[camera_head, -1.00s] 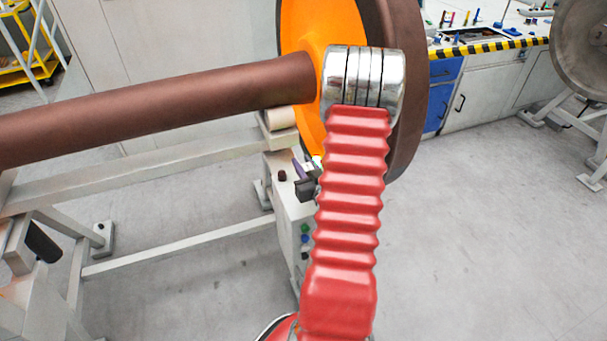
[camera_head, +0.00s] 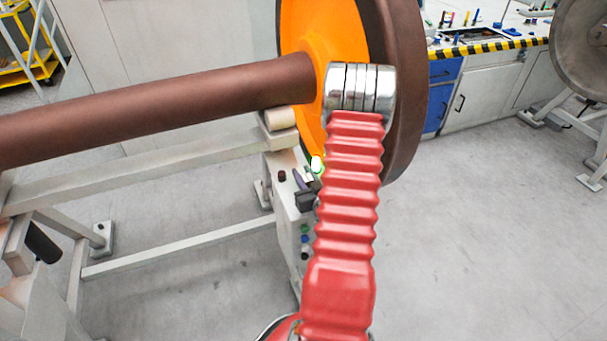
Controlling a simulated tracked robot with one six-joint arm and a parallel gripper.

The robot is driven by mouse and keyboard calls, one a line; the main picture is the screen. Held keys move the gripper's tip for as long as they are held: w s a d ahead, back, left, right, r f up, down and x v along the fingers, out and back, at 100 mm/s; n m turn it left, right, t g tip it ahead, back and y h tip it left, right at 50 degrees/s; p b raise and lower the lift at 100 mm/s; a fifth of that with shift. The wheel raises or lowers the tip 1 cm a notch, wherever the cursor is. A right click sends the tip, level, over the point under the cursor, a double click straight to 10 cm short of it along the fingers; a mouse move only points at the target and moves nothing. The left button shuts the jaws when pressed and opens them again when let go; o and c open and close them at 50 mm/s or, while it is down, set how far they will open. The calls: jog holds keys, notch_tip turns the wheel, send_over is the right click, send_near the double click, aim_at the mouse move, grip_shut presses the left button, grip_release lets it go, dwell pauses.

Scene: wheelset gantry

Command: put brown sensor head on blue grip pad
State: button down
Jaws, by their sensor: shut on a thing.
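My gripper (camera_head: 308,193) is mostly hidden behind my red arm. Only small dark parts show at the arm's left side, above the control box. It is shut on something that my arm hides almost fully. A small purple piece (camera_head: 299,181) shows beside the dark parts, and I cannot tell whether it is held. I cannot make out the brown sensor head for certain. A small dark red-brown knob (camera_head: 282,176) sits on the grey box (camera_head: 290,205). I cannot identify the blue grip pad; a small blue button (camera_head: 304,239) is on the box's front.
A brown axle (camera_head: 150,103) with an orange-faced wheel (camera_head: 345,35) rests on a grey frame (camera_head: 160,165), close behind my arm. A white-green light (camera_head: 317,164) shows near the gripper. A workbench (camera_head: 490,85) stands at the back right.

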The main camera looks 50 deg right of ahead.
jog(key=c, duration=1.5)
grip_release()
